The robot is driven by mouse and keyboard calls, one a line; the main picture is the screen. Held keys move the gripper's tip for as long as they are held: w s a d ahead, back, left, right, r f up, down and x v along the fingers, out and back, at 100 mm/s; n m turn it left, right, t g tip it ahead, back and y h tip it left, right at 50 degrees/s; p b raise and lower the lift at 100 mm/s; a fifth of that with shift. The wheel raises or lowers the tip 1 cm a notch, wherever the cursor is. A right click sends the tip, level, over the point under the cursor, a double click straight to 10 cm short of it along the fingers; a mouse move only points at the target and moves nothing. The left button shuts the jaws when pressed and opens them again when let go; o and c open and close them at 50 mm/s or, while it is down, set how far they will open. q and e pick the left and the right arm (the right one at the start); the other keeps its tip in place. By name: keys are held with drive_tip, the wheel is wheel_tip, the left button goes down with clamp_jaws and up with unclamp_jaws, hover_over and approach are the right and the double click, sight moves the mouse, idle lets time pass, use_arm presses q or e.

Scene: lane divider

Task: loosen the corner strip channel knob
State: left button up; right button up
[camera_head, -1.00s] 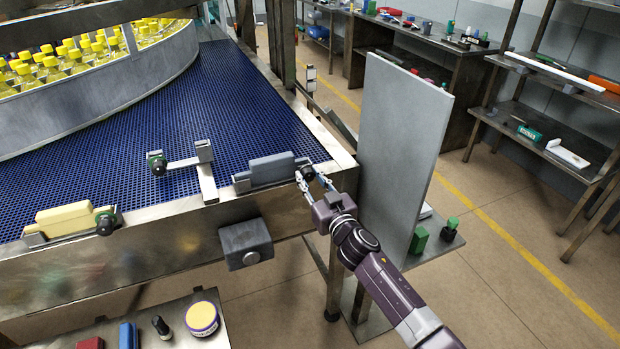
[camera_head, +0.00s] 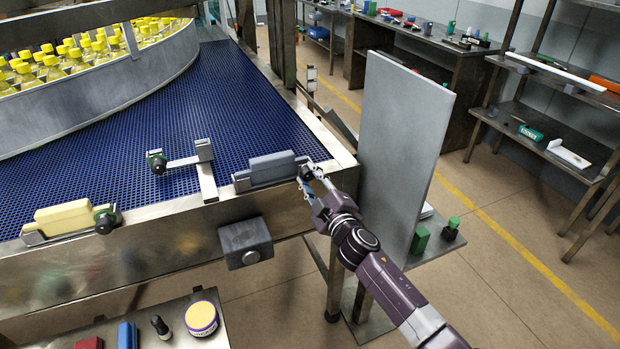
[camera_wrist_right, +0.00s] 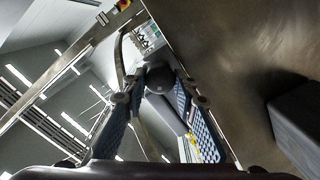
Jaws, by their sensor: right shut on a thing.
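The corner strip channel knob (camera_wrist_right: 160,78) is a dark round knob between the fingers in the right wrist view. In the head view the knob (camera_head: 306,173) sits at the right end of a channel holding a grey-blue strip (camera_head: 272,167), at the conveyor's near right corner. My right gripper (camera_head: 309,176) is shut on the knob; in the right wrist view its two blue-padded fingers (camera_wrist_right: 158,100) stand on either side of it. The fingers partly hide the knob in the head view. My left gripper is not in view.
A grey upright panel (camera_head: 400,140) stands right of my right arm. A grey box (camera_head: 245,243) is fixed on the front face.

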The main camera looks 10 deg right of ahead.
drive_tip(key=n, duration=0.4)
drive_tip(key=shift+n, duration=1.9)
drive_tip(key=o, duration=1.2)
drive_tip(key=shift+a+f, duration=0.1)
drive_tip(key=shift+c, duration=0.2)
drive_tip(key=shift+s+d+f, duration=0.1)
drive_tip(key=shift+s+d, duration=0.1)
drive_tip(key=shift+s, duration=0.4)
drive_tip(key=v, duration=1)
drive_tip(key=shift+s, duration=0.3)
